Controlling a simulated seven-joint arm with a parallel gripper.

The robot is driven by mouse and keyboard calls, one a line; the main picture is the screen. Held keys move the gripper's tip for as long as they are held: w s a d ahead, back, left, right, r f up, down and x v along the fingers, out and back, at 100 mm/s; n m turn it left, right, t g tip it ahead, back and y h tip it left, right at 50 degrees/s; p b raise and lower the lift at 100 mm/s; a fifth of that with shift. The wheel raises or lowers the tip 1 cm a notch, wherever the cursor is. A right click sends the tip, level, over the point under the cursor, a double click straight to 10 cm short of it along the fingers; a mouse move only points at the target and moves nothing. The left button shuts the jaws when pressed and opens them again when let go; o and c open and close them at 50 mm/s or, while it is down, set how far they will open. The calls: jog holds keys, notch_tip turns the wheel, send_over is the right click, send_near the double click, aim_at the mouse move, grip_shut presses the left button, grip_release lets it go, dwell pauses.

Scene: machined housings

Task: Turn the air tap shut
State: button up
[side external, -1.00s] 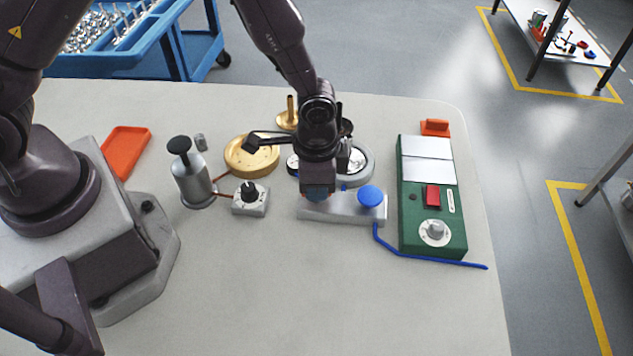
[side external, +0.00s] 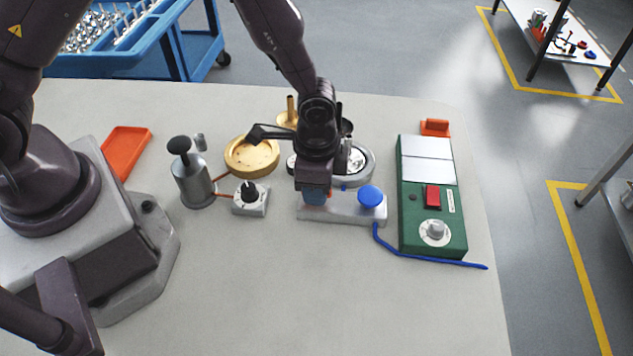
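A pale grey block (side external: 345,214) lies on the table in the middle of the side external view, with a blue hose (side external: 383,240) at its right end. A round blue knob (side external: 371,196) stands on its right part. At its left part a second blue piece (side external: 316,197) with a bit of orange shows just under my gripper (side external: 314,187). I cannot tell for sure which blue piece is the air tap. My gripper points down over the left part; its fingertips are hidden, so contact and opening cannot be told.
A green box (side external: 408,238) with a red switch and grey dial stands right. Left are a pump-like grey cylinder (side external: 192,184), a small box with a black knob (side external: 250,207), a brass dish (side external: 238,168) and an orange tray (side external: 126,143). The front table is clear.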

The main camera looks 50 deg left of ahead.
jog(key=shift+o, duration=0.2)
jog(key=shift+r, duration=0.1)
notch_tip(320, 180, up, 13)
dwell(0.5)
jog(key=s+a+r+n+t, duration=0.5)
jog(key=s+a+r+n, duration=0.4)
jog(key=s+a+r, duration=0.4)
notch_tip(320, 180, up, 4)
jog(key=shift+s+r+t, duration=0.15)
jog(key=shift+s+t, duration=0.15)
jog(key=shift+s, duration=0.5)
